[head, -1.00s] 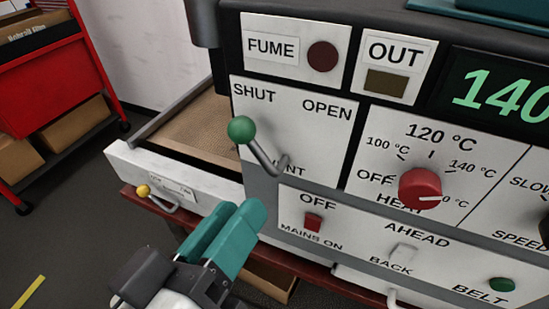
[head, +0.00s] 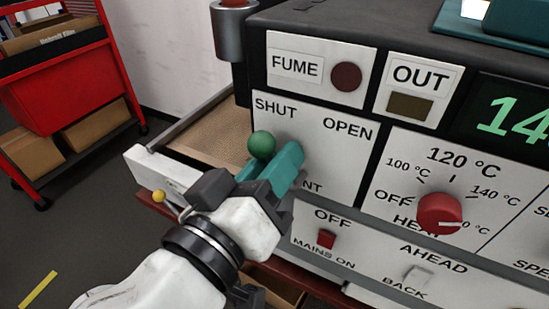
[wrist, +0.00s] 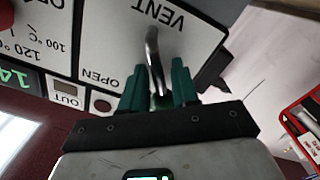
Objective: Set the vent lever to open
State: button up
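The vent lever has a green ball knob (head: 262,145) on a bent metal shaft. It leans toward the SHUT label on the white VENT plate (head: 338,160). My gripper (head: 271,165) has teal fingers and is at the lever, just below and beside the knob. In the wrist view the metal shaft (wrist: 152,48) runs between the two fingers of my gripper (wrist: 159,78). The fingers stand apart, with a gap showing beside the shaft, so the gripper looks open around the lever. The knob is mostly hidden between the fingers there.
A red heat dial (head: 439,213) and a red mains switch (head: 327,239) sit to the right of and below the lever. The FUME lamp (head: 346,76) is above it. A drawer-like tray with a yellow knob (head: 158,196) juts out at left. A red cart (head: 62,95) stands behind.

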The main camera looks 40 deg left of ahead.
jog(key=shift+w, duration=0.1)
jog(key=shift+c, duration=0.4)
grip_shut()
